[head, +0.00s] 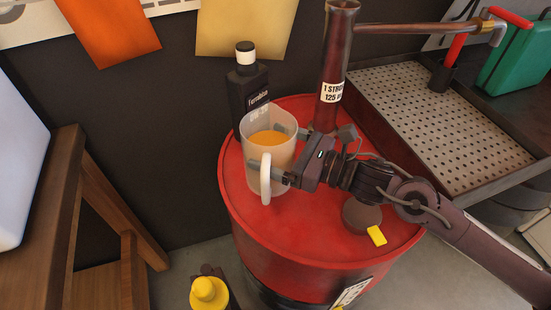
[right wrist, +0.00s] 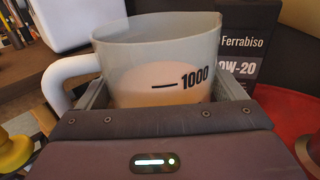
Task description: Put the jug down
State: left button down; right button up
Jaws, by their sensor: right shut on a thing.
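The jug (head: 262,178) is a translucent measuring jug with orange liquid inside and a white handle. It is upright at the left part of the red drum's top (head: 310,215). I cannot tell whether its base touches the drum. My right gripper (head: 280,155) reaches in from the right and is shut on the jug, with a finger on either side of its body. The right wrist view shows the jug (right wrist: 150,60) between the fingers, with a 1000 mark facing the camera and the handle at left. My left gripper is not in view.
A rusty pump pipe (head: 334,60) rises from the drum. A round cap and a yellow tag (head: 377,235) are at the drum's right front. A perforated tray (head: 440,110) is at right, a wooden frame (head: 70,200) at left.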

aim_at(278, 164)
notch_tip(278, 164, down, 4)
jog(key=shift+f+p, duration=0.1)
jog(key=shift+p, duration=0.25)
jog(key=shift+f+b, duration=0.2)
jog(key=shift+b, duration=0.1)
jog(key=o, duration=1.5)
jog(key=shift+f, duration=0.1)
jog(key=shift+r, duration=0.2)
jog(key=shift+s+d+f, duration=0.15)
jog(key=shift+d, duration=0.05)
jog(key=shift+b+v, duration=1.05)
jog(key=shift+v, duration=4.75)
